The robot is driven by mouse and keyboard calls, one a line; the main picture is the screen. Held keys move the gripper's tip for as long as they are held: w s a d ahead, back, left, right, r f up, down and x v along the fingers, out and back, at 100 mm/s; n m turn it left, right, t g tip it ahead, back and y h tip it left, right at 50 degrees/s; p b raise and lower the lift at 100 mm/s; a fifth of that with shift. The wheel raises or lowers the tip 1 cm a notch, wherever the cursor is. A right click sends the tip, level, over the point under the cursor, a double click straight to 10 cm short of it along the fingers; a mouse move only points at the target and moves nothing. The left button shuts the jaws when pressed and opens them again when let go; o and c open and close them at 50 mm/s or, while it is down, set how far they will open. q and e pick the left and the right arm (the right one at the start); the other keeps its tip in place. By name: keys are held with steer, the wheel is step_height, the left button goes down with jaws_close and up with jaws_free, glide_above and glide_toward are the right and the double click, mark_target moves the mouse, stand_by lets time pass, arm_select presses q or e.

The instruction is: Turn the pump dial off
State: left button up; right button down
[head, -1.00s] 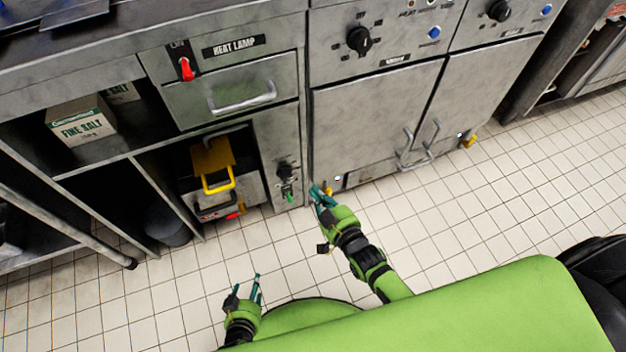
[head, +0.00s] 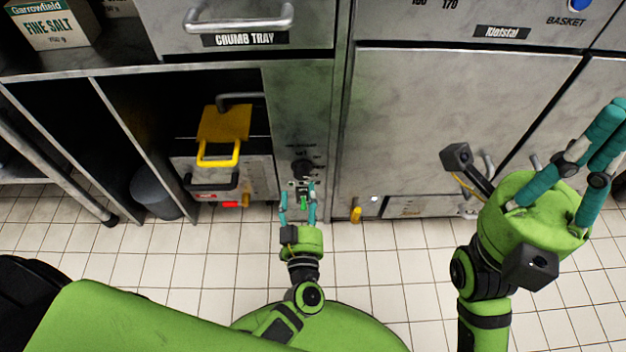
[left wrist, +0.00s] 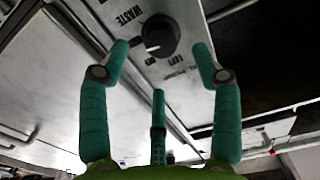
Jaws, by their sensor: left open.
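The pump dial (head: 303,167) is a black round knob on the narrow grey panel right of the open bay. In the left wrist view the dial (left wrist: 160,35) shows a white pointer mark toward its left side, with printed labels around it; "WASTE" is legible. My left gripper (head: 298,190) is open just below and in front of the dial, fingers spread to either side; I cannot tell whether they touch it.
A yellow-handled part (head: 222,135) and a grey box with a red tap (head: 231,204) sit in the bay left of the dial. Cabinet doors (head: 440,120) stand to the right. A yellow knob (head: 356,214) is low beside them. The tiled floor (head: 390,270) in front is clear.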

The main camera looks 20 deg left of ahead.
mark_target(302, 177)
arm_select(q)
steer(key=b+x, duration=0.2)
steer(key=x, duration=0.4)
steer(key=shift+c, duration=0.4)
steer(key=c, duration=1.1)
